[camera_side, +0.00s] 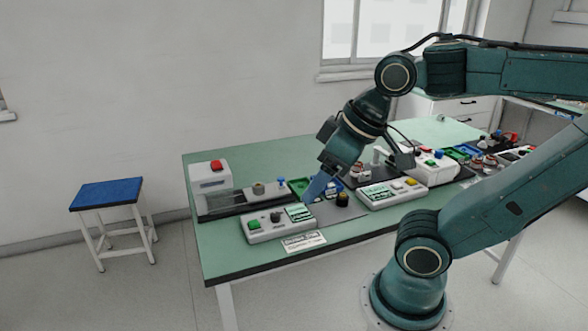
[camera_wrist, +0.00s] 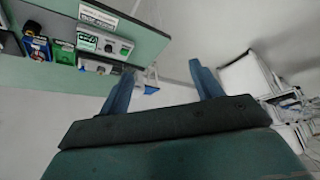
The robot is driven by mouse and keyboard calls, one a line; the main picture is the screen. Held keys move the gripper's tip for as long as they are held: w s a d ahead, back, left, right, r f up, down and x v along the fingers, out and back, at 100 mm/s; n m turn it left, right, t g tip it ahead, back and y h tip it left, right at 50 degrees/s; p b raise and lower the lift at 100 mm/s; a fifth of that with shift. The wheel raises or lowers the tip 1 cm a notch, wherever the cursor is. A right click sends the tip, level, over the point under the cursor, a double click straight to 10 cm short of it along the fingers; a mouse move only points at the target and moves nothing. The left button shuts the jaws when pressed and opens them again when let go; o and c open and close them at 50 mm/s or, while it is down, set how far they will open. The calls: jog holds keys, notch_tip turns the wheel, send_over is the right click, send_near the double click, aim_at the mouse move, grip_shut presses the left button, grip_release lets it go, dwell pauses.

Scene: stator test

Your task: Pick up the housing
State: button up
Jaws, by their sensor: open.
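My gripper (camera_side: 318,186) hangs over the front middle of the green table, its blue fingers pointing down and left. In the wrist view my gripper (camera_wrist: 163,78) has its two blue fingers wide apart with nothing between them. I cannot tell for sure which part is the housing. A small tan-grey round part (camera_side: 258,188) sits on the grey fixture at the left, apart from my gripper. A small dark part with a yellowish top (camera_side: 342,200) stands just right of the fingers; it is too small to make out.
A white control box (camera_side: 278,223) with green and black buttons lies at the table's front, left of my gripper. Another control box (camera_side: 392,193) lies to the right. A white box with a red button (camera_side: 209,176) stands at the left end. Colored bins and parts crowd the right.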

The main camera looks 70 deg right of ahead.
jog(key=w+d+r+m+g, duration=0.1)
jog(key=w+d+r+m, duration=0.1)
jog(key=w, duration=0.4)
jog(key=w+d+r+m+g, duration=0.1)
jog(key=w+d+r+m, duration=0.15)
jog(key=w, duration=0.35)
jog(key=m+g, duration=0.4)
jog(key=m, duration=0.7)
send_over(258, 184)
notch_tip(258, 184, down, 19)
jog(key=shift+r, duration=0.1)
jog(key=shift+f, duration=4.25)
